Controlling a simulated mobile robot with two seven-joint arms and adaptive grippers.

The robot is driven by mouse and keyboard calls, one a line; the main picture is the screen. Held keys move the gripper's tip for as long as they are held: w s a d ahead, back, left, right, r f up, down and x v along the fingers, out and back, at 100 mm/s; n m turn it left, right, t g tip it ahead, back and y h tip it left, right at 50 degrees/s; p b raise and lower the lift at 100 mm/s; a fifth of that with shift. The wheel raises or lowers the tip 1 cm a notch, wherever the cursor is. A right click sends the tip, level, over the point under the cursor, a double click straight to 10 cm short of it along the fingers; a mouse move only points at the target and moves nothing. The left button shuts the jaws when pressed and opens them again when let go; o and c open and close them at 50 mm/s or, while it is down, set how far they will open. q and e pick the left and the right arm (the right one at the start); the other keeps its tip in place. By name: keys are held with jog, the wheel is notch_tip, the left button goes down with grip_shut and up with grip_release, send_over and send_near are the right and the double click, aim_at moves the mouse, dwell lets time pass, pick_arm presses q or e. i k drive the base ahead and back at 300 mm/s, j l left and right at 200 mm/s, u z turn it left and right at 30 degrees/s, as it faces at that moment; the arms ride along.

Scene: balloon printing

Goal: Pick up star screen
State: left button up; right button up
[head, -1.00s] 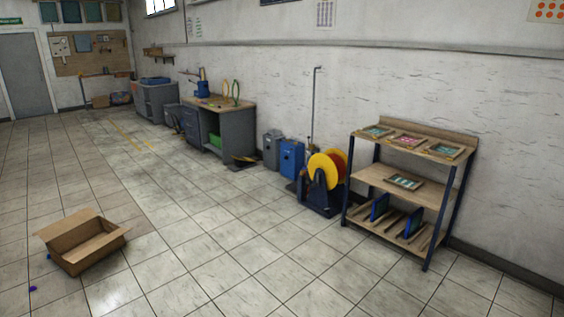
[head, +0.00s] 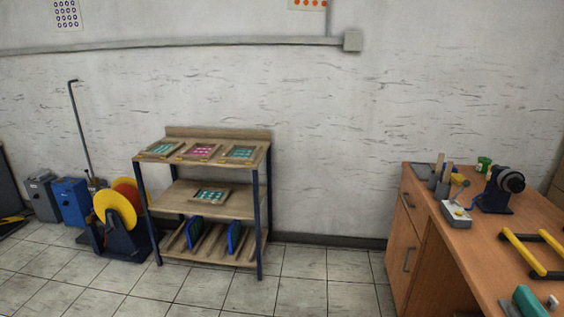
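Several framed screens lie on a wooden shelf rack (head: 210,133) against the wall. On its top shelf are a left teal screen (head: 161,149), a middle pink screen (head: 201,150) and a right teal screen (head: 241,152). One more teal screen (head: 211,196) lies on the middle shelf. The prints are too small to tell which one carries stars. Neither of my grippers shows in the head view.
Blue panels (head: 235,236) stand on the rack's bottom shelf. A yellow reel (head: 114,213) on a blue stand is left of the rack, beside a blue bin (head: 70,200). A wooden workbench (head: 472,236) with tools is at right. The tiled floor (head: 318,288) between rack and bench is clear.

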aim_at(199, 150)
jog(key=i+u, duration=0.15)
jog(key=i, duration=0.4)
jog(key=i+l+u, duration=0.2)
jog(key=i, duration=0.35)
jog(key=i+l+u, duration=0.15)
jog(key=i, duration=0.45)
jog(key=i+u, duration=0.25)
jog(key=i, duration=1.6)
jog(key=j, duration=0.05)
